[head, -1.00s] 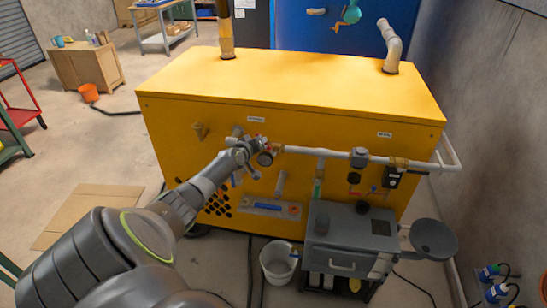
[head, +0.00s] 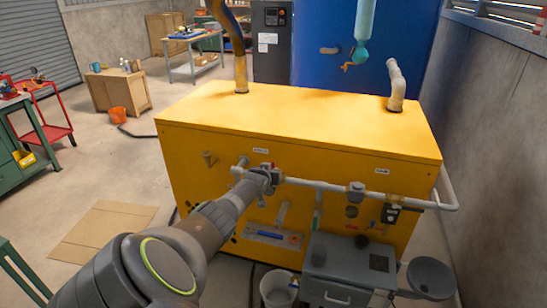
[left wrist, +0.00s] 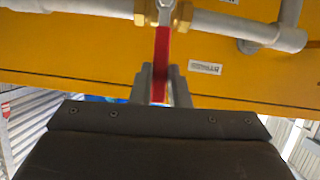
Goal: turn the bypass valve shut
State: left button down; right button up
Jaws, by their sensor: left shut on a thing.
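In the left wrist view a red lever handle (left wrist: 162,50) hangs from a valve with brass fittings (left wrist: 145,12) on a pale pipe. The lever lies crosswise to the pipe in this view. My left gripper (left wrist: 161,76) has its two grey fingers on either side of the lever, shut on it. In the head view my left gripper (head: 268,178) is at the pipe on the front of the yellow tank housing (head: 300,118) and hides most of the valve. A small red part of the handle shows beside it. My right gripper is not in view.
The pale pipe (head: 315,184) runs right along the housing past another fitting (head: 356,188). Below stand a grey unit (head: 345,262) and a white bucket (head: 277,288). Cardboard (head: 105,232) lies on the floor at left.

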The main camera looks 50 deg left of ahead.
pick_arm(q)
jog(key=shift+w+d+m+p, duration=0.15)
jog(key=shift+d+m+p, duration=0.15)
jog(key=shift+p, duration=0.05)
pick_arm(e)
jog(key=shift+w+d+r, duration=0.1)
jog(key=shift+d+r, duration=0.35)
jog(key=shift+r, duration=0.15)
pick_arm(q)
jog(key=shift+f, duration=0.1)
jog(key=c, duration=1.4)
grip_release()
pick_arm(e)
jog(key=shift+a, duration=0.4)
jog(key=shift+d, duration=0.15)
